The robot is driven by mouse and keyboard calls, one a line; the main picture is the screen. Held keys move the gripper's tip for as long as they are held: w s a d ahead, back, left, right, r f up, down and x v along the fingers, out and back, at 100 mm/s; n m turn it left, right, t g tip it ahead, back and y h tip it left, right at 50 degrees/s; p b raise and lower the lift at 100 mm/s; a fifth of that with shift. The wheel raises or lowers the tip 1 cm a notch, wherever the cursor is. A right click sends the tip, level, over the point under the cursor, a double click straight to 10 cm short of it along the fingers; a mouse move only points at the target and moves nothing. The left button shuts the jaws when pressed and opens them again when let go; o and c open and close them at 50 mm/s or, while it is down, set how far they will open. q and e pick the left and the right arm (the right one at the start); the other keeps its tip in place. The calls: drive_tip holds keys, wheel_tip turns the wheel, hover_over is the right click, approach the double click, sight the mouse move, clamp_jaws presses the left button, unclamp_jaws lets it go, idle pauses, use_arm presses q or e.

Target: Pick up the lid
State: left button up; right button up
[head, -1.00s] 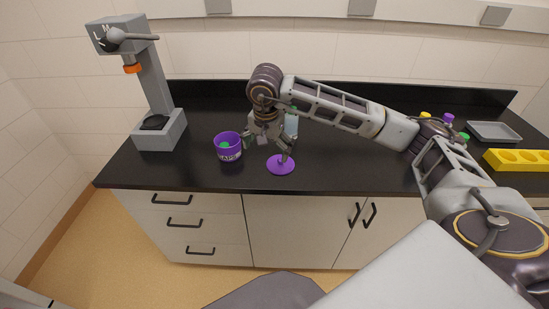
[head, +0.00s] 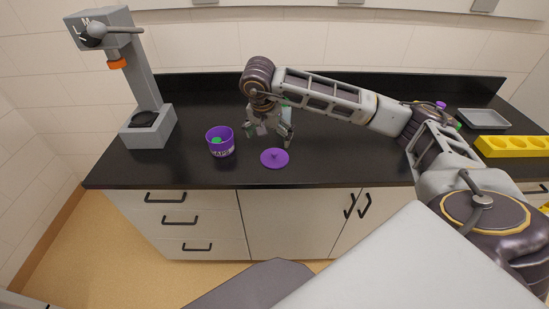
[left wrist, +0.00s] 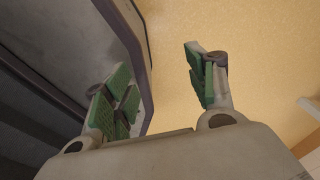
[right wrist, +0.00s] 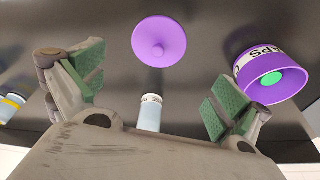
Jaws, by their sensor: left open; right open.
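The lid is a flat purple disc with a small knob (head: 274,158), lying on the black counter near its front edge. In the right wrist view the lid (right wrist: 159,41) is beyond the fingertips, roughly midway between them. My right gripper (head: 270,136) is open and empty, above the counter behind the lid, and does not touch it. Its green finger pads show in the right wrist view (right wrist: 158,85). My left gripper (left wrist: 162,88) is open and empty, over the tan floor and beside part of my own body; it is not seen in the head view.
A purple cup (head: 220,142) with lettering and something green inside stands left of the lid. A light blue bottle (right wrist: 150,113) stands behind the lid. A yellow rack (head: 510,146) and grey tray (head: 484,119) are at the right.

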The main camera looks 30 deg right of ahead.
hover_over(274, 154)
drive_tip(key=a, duration=0.1)
drive_tip(key=f, duration=0.4)
drive_tip(key=shift+s+a+f, duration=0.15)
drive_tip(key=shift+s+a, duration=0.05)
drive_tip(key=shift+s, duration=0.15)
drive_tip(key=shift+d+f, duration=0.1)
drive_tip(key=shift+f, duration=0.5)
drive_tip(key=shift+w+f, duration=0.1)
drive_tip(key=shift+p+x, duration=0.65)
drive_tip(key=shift+x, duration=1.15)
use_arm(q)
drive_tip(key=shift+w+d+r, duration=0.15)
drive_tip(key=shift+d+r, duration=0.6)
drive_tip(key=shift+d, duration=0.05)
use_arm(e)
drive_tip(key=shift+x, duration=0.8)
use_arm(q)
drive_tip(key=shift+s, duration=0.25)
